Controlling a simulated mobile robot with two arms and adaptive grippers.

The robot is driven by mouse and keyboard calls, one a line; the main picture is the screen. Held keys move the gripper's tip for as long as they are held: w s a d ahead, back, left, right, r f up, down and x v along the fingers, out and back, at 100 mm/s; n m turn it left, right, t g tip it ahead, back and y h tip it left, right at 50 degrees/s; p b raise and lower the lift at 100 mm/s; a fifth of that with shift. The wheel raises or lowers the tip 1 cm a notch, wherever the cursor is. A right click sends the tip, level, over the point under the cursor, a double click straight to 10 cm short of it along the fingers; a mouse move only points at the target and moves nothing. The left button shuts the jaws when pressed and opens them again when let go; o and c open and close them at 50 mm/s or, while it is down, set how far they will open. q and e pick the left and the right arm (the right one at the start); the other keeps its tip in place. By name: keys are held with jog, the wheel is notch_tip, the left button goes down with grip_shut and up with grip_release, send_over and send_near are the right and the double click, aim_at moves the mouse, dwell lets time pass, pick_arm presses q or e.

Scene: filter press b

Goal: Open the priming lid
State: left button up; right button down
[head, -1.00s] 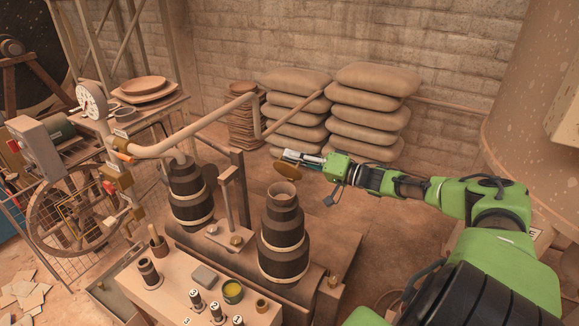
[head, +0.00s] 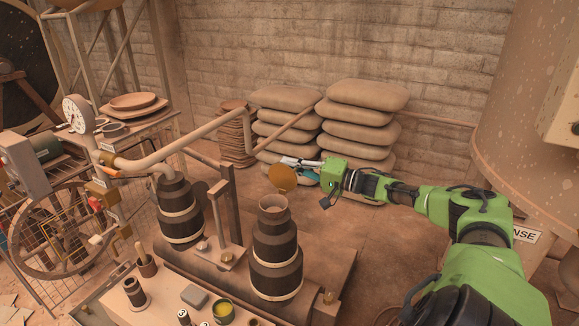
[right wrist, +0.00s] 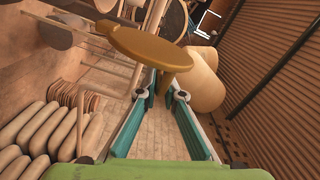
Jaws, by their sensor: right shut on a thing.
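The priming lid is a brass-coloured round disc (head: 282,178) with a knob. It stands tilted at the back of the open top (head: 274,203) of the right-hand dark, stepped pump barrel (head: 275,252), whose mouth shows uncovered. In the right wrist view the lid (right wrist: 140,42) appears above the fingertips, with its knob between them. My right gripper (head: 298,166) reaches in from the right and is shut on the lid. Whether the lid is still joined to the barrel by a hinge cannot be told. My left gripper is not in view.
A second dark barrel (head: 177,208) stands to the left, with a pipe (head: 190,137) running above and behind. A bench (head: 160,312) with small pots and numbered pegs is in front. Stacked sacks (head: 362,120) stand behind. Open floor lies right of the barrel.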

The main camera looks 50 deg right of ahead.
jog(key=shift+d+f, duration=0.1)
jog(key=c, duration=2.2)
grip_release()
jog(key=shift+d+f, duration=0.1)
jog(key=shift+d, duration=0.05)
jog(key=shift+s, duration=0.2)
jog(key=shift+v, duration=5.85)
